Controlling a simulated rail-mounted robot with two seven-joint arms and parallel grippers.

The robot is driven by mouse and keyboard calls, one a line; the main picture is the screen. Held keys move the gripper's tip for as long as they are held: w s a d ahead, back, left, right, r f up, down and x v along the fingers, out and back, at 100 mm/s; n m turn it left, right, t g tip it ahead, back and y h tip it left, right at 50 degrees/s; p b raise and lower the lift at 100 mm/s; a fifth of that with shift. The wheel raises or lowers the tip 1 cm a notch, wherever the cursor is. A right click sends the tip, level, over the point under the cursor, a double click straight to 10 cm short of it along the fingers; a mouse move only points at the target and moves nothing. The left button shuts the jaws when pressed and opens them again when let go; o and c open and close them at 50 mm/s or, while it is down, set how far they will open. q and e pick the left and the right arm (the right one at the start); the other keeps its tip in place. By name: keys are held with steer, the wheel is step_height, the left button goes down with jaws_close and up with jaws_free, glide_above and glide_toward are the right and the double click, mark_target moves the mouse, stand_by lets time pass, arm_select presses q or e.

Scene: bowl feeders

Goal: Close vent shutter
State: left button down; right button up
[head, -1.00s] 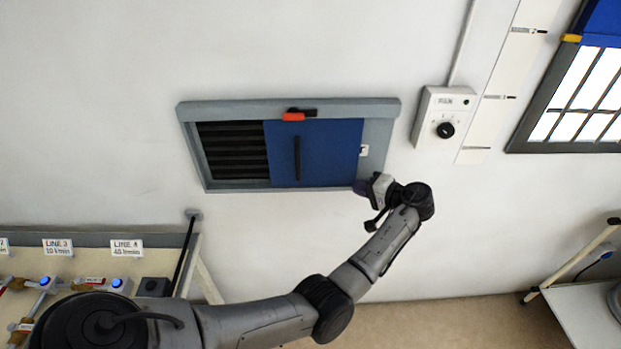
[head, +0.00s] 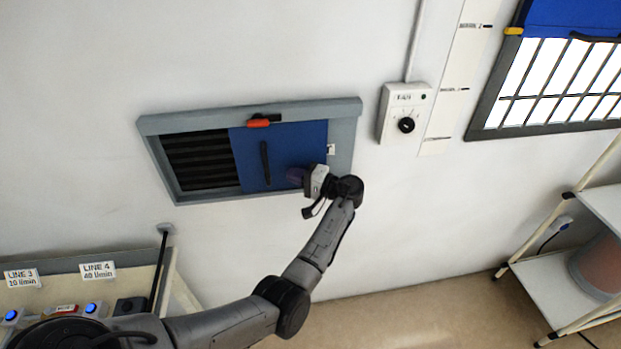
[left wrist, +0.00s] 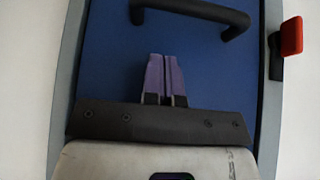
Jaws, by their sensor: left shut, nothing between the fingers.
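The vent shutter is a blue sliding panel (head: 285,155) in a grey wall frame (head: 250,116). It covers the right part of the opening, and the dark louvres (head: 200,161) show to its left. A black upright handle (head: 265,165) is on the panel; it also shows in the left wrist view (left wrist: 190,8). A red-orange latch (head: 258,123) sits on the top rail. My left gripper (head: 297,176) is in front of the panel's lower right, right of the handle. Its purple fingers (left wrist: 164,75) are shut and empty, apart from the handle. My right gripper is out of view.
A white control box (head: 397,112) with a black knob is on the wall to the right. A barred window (head: 550,85) and a shelf rack (head: 570,240) are further right. A bench with labelled lines (head: 60,282) stands at lower left.

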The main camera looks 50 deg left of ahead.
mark_target(280, 178)
arm_select(q)
steer(key=shift+s+a+p, duration=0.2)
steer(key=shift+s+a, duration=0.05)
steer(key=shift+s, duration=0.4)
steer(key=shift+s+a+p, duration=0.15)
steer(key=shift+s+a, duration=0.1)
steer(key=shift+s, duration=0.45)
steer(key=shift+s+a+p, duration=0.2)
steer(key=shift+s+a, duration=0.05)
steer(key=shift+s, duration=0.4)
